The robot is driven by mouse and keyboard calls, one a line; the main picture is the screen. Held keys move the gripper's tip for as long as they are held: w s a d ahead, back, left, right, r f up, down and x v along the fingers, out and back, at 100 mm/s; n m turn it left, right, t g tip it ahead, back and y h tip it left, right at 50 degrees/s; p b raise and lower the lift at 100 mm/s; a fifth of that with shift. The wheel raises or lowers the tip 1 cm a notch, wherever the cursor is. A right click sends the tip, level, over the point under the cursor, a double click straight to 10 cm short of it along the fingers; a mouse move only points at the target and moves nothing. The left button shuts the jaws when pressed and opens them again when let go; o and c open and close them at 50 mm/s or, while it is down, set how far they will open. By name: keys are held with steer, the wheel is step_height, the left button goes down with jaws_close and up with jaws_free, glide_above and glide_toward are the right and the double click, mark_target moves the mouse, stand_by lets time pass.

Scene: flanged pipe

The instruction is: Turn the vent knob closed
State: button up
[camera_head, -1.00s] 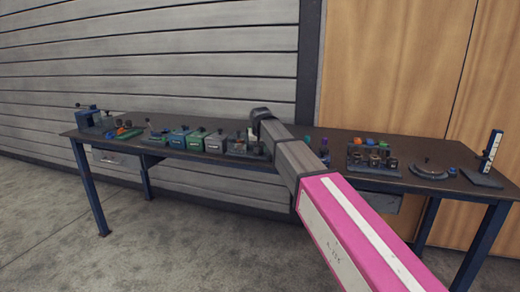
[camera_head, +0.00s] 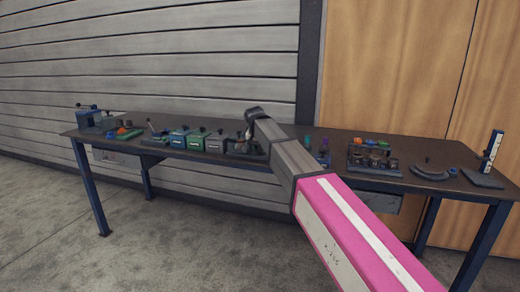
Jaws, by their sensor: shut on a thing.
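My gripper (camera_head: 248,134) is at the end of my arm, pointing down over a small dark fixture (camera_head: 240,149) near the middle of the bench. The fingers are small and partly hidden by my wrist. They are shut at the top of this fixture, where the vent knob seems to be. The knob itself is too small and covered to make out, and its turn angle cannot be read.
The long dark bench (camera_head: 340,143) stands against a slatted wall. Left of my gripper are several small boxes, with a green one (camera_head: 196,140) and a grey one (camera_head: 215,142). A dark rack (camera_head: 374,160) and an upright blue-and-white stand (camera_head: 491,150) are at the right.

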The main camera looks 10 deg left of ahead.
steer(key=o, duration=0.7)
steer(key=shift+c, duration=0.2)
steer(key=v, duration=1)
steer(key=shift+r, duration=0.4)
steer(key=shift+s, duration=0.15)
